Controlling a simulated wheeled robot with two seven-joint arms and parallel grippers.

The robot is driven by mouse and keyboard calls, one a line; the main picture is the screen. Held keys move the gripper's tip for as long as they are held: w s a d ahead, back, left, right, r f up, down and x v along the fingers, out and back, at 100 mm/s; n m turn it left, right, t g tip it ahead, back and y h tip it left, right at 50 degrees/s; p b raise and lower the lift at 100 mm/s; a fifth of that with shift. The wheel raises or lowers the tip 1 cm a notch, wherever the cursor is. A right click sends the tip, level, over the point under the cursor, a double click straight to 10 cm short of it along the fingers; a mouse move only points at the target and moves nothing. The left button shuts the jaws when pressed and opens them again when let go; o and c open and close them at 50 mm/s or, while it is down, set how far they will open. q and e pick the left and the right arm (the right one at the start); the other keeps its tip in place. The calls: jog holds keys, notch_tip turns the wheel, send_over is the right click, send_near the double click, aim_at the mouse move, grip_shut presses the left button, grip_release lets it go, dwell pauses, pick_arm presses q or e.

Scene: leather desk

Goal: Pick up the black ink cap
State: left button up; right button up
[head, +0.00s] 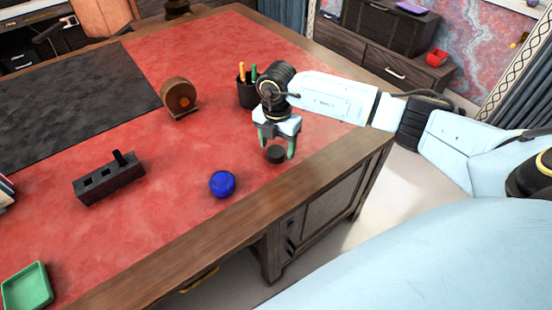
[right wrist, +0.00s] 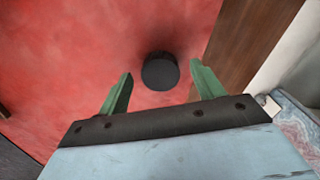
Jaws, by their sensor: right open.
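The black ink cap (head: 276,154) is a small dark round piece on the red leather desk top, near the desk's right edge. In the right wrist view the cap (right wrist: 160,72) lies just beyond the fingertips, about midway between them. My right gripper (head: 278,155) points down over the cap, with its green fingers apart on either side of it in the head view. The gripper (right wrist: 158,78) is open and holds nothing. My left gripper is not in view.
A blue round jar (head: 222,184) stands left of the cap. A black pen cup (head: 247,93) stands behind my gripper. A round wooden item (head: 179,98), a dark slotted block (head: 110,180) and a green tray (head: 27,288) are further left. The wooden desk edge (head: 310,165) is close by.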

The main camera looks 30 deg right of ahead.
jog(key=shift+d+f, duration=0.35)
jog(key=shift+f, duration=0.45)
jog(key=shift+a, duration=0.1)
jog(key=shift+b, duration=0.35)
jog(key=c, duration=1)
